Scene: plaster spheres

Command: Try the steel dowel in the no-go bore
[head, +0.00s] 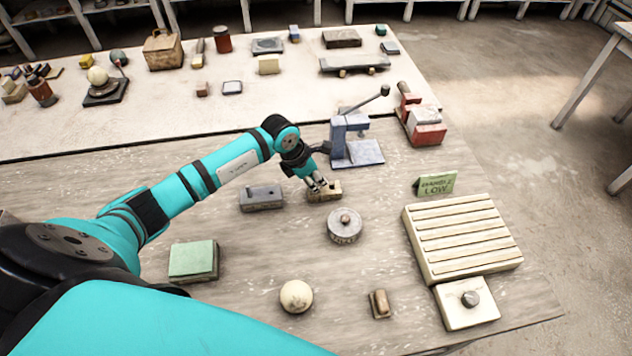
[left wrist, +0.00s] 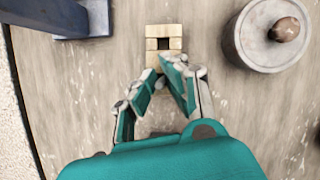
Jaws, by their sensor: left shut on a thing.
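My left gripper (head: 318,184) is low over a small cream block (head: 332,194), its fingers shut at the block's near end. In the left wrist view the fingertips (left wrist: 172,70) close together beside the block (left wrist: 164,32), which has a dark square opening in its top. The fingers hide what they grip; the steel dowel does not show clearly anywhere else, so it appears to be between them. A grey block (head: 262,197) with small dark marks on top lies left of the gripper; I cannot make out which mark is the no-go bore. My right gripper is not in view.
A blue-grey arbor press (head: 352,145) stands behind the gripper. A round grey turntable-like piece (head: 344,226) is close at the right. A cream sphere (head: 296,296), a green-topped box (head: 193,261) and a ribbed cream tray (head: 462,240) stand around it. Bare table lies between them.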

